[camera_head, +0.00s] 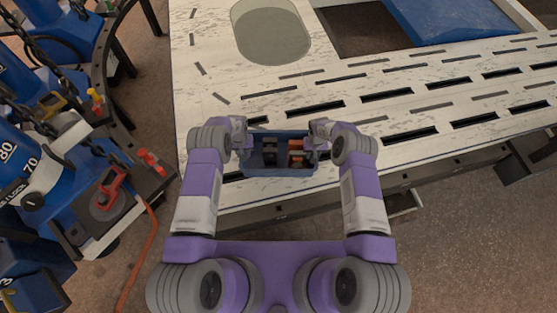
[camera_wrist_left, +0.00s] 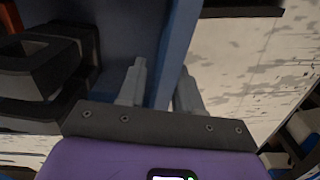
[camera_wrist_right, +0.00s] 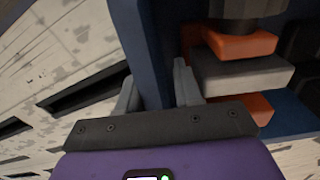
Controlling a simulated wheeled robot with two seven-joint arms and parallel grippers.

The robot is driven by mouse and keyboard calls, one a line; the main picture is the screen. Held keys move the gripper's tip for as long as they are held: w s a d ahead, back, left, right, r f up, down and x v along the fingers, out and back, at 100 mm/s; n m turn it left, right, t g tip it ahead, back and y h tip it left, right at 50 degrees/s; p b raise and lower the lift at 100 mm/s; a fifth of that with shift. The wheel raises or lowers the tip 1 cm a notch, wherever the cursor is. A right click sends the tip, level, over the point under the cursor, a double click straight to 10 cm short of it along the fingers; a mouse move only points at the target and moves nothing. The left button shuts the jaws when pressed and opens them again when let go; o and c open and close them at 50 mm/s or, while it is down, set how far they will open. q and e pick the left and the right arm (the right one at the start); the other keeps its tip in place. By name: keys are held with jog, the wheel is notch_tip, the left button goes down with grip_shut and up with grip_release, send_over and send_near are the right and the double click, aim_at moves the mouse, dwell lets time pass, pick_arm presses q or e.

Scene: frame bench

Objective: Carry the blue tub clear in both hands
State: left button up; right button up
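The blue tub (camera_head: 281,171) is between my two arms, over the near part of the slotted white bench top. It holds black pieces (camera_head: 270,152) on its left and an orange and grey stack (camera_head: 296,150) on its right. My left gripper (camera_head: 241,140) is at the tub's left end; in the left wrist view its fingers (camera_wrist_left: 160,90) straddle the blue wall (camera_wrist_left: 176,45), close on both sides. My right gripper (camera_head: 319,138) is at the right end; its fingers (camera_wrist_right: 155,90) likewise straddle the wall (camera_wrist_right: 148,65). Whether the tub's underside touches the bench is hidden.
The white bench (camera_head: 215,75) has many slots, an oval recess (camera_head: 272,35) and a blue panel (camera_head: 450,20) at the far right. Blue machinery with chains and red clamps (camera_head: 110,185) stands at left. The bench's front edge is close to the tub.

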pick_arm(q)
notch_tip(320, 180, up, 11)
jog(key=shift+f, duration=0.1)
pick_arm(e)
notch_tip(320, 180, up, 12)
dwell(0.5)
pick_arm(q)
jog(key=shift+s, duration=0.1)
pick_arm(e)
jog(key=shift+s, duration=0.1)
dwell(0.3)
